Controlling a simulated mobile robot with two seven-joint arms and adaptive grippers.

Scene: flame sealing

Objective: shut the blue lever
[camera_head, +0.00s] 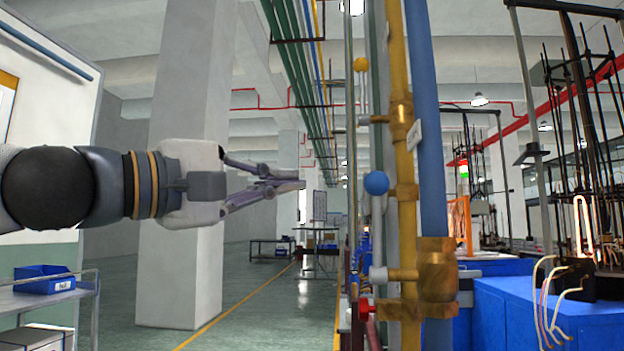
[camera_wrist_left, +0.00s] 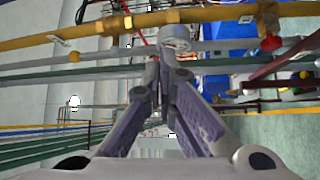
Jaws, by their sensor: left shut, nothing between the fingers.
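The blue lever shows as a round blue knob (camera_head: 376,183) beside the upright yellow pipe, right of centre in the head view. My left gripper (camera_head: 300,184) reaches in from the left at about the knob's height. Its fingertips are together with nothing between them, and a gap shows between them and the knob in the picture. In the left wrist view the shut fingers (camera_wrist_left: 163,62) point at the pipes. I cannot make out the blue knob there; the fingertips may hide it. My right gripper is not in view.
A yellow-knobbed lever (camera_head: 361,64) is above and a red-handled valve (camera_head: 366,308) below. The yellow pipe (camera_head: 400,80) and thick blue pipe (camera_head: 425,120) stand close by. A white pillar (camera_head: 195,90) is behind my left arm. Blue cabinets (camera_head: 560,310) are at the right.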

